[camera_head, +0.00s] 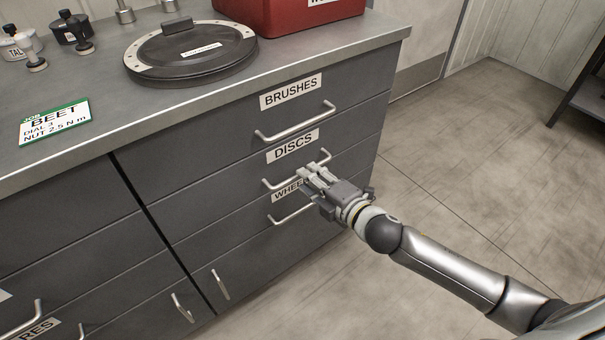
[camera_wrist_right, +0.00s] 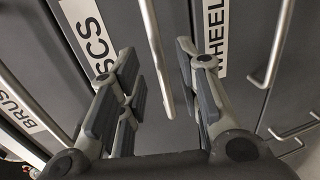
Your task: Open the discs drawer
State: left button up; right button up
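The discs drawer (camera_head: 225,208) is a dark grey front labelled DISCS (camera_head: 293,146), and it looks flush with the cabinet. Its bar handle (camera_head: 270,184) is partly hidden behind my right gripper (camera_head: 314,176) in the head view. In the right wrist view, the DISCS label (camera_wrist_right: 88,35) is at left and the handle (camera_wrist_right: 152,35) runs between the two spread fingers of my right gripper (camera_wrist_right: 157,62). The fingers are open, with visible gaps to the bar on both sides. My left gripper is not in view.
The BRUSHES drawer handle (camera_head: 295,124) is just above and the WHEELS drawer handle (camera_head: 285,217) just below. The countertop (camera_head: 110,110) holds a round black lidded disc (camera_head: 190,55), a red box (camera_head: 290,15) and a BEET card (camera_head: 54,122). Open floor (camera_head: 450,190) lies at right.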

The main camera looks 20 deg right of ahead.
jog(key=shift+x, duration=2)
grip_shut()
